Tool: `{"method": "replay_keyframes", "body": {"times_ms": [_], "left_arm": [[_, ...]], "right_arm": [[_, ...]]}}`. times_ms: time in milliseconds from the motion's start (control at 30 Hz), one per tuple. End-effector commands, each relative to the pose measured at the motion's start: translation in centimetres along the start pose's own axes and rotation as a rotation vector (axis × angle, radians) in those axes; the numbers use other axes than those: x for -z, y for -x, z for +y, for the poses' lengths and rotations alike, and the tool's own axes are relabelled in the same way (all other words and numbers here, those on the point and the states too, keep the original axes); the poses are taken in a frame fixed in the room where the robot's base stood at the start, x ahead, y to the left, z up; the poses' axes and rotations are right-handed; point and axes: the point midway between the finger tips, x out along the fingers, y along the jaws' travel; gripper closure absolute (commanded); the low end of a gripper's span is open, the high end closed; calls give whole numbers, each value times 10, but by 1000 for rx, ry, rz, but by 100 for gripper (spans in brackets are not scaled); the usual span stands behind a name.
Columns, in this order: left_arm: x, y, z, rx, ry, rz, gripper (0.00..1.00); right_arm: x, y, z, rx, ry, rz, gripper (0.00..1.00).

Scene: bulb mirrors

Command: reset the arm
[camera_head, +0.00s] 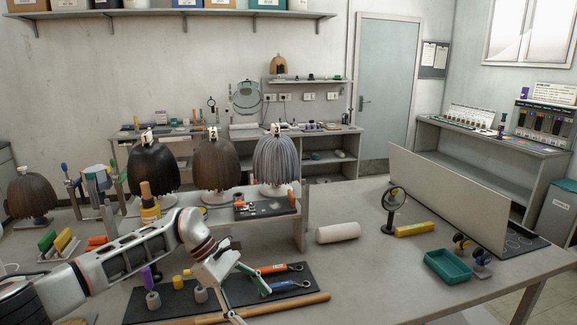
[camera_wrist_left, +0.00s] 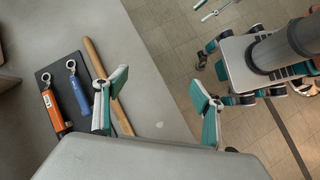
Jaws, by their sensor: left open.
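My left arm (camera_head: 130,256) reaches in from the left over the near part of the table. My left gripper (camera_head: 246,298) is at its end, above the dark mat (camera_head: 180,308) and the wooden rod (camera_head: 300,303). In the left wrist view the gripper (camera_wrist_left: 160,105) has its two fingers spread wide, with nothing between them. The table's edge and the floor show between and beyond the fingers.
An orange-handled tool (camera_head: 273,268) and a blue-handled tool (camera_head: 291,286) lie on the mat beside the gripper. Grey holders (camera_head: 153,300) stand left of it. A white roll (camera_head: 338,233) and a teal tray (camera_head: 447,267) are to the right, with clear tabletop between.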

Motion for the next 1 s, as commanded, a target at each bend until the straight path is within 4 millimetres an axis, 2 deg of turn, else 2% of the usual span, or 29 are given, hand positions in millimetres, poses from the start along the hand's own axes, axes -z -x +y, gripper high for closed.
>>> {"method": "replay_keyframes", "body": {"times_ms": [33, 100, 200, 300, 400, 500, 633, 767, 867, 1000], "left_arm": [[-21, -32, -8, -11, 51, -105, 31], [-52, -61, -13, -38, 138, -245, 31], [-93, -89, -18, -71, 291, -446, 31], [-127, -103, -21, -95, 473, -648, 31], [-150, -107, -22, -108, 680, -846, 31], [-158, -103, -21, -114, 910, -1039, 31], [-147, -94, -21, -105, 1235, -1282, 31], [-112, -87, -28, -83, 1581, -1514, 31], [-72, -86, -44, -61, 1856, -1685, 31], [-6, -97, -84, -27, 2249, -1915, 31]], "right_arm": [[-3, 1, -1, 1, -1, -5, 66], [-6, 2, -2, 2, -1, -10, 66], [-6, 2, -2, 2, -1, -11, 66], [-6, 2, -2, 2, -1, -11, 66], [-7, 2, -2, 3, -2, -12, 66], [-7, 2, -2, 3, -2, -13, 66], [-7, 2, -2, 3, -2, -13, 66], [-7, 2, -2, 3, -2, -13, 66], [-7, 2, -2, 3, -2, -13, 66], [-7, 2, -2, 3, -2, -13, 66]]}}
